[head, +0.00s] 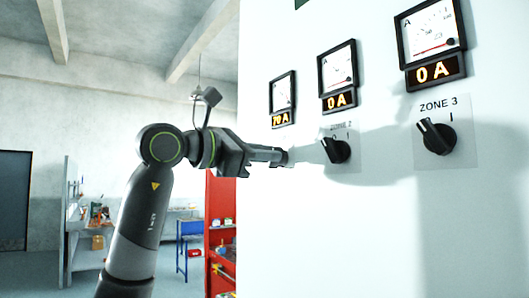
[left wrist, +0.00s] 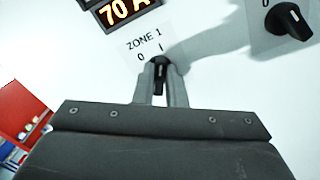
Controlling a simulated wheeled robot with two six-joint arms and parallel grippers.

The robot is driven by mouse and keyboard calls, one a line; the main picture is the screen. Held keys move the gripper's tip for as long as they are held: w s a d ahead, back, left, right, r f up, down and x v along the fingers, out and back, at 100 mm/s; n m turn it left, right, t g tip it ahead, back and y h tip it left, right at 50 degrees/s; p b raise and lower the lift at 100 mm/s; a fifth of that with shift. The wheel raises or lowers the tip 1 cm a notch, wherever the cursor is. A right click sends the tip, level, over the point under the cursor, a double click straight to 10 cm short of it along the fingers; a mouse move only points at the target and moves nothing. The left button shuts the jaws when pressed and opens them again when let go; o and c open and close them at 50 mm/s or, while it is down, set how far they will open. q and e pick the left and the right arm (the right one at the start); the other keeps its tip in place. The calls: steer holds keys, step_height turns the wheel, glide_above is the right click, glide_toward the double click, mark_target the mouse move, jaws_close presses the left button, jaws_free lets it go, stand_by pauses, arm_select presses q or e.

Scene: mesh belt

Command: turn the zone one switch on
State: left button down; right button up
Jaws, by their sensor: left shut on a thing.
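The zone one switch (left wrist: 160,68) is a black knob on a pale plate marked ZONE 1, with 0 at its left and I at its upper right. Its upper end points towards the I in the left wrist view. My left gripper (left wrist: 160,84) is shut on this knob, one finger on each side, hiding its lower part. In the head view the left gripper (head: 286,157) reaches the white panel (head: 300,230) from the left and covers the knob. The zone one display (head: 281,119) above reads 70 A. My right gripper is not in view.
The zone 2 knob (head: 337,150) and zone 3 knob (head: 436,137) sit to the right, each under a 0 A display, both turned towards 0. A red rack (head: 221,196) and grey shelving (head: 90,262) stand beyond the panel's left edge.

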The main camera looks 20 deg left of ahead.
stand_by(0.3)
arm_select(q)
steer(key=c, duration=1.5)
jaws_free()
steer(key=shift+s+a, duration=0.1)
steer(key=b+v, duration=0.7)
steer(key=v, duration=1)
steer(key=shift+s+a, duration=0.1)
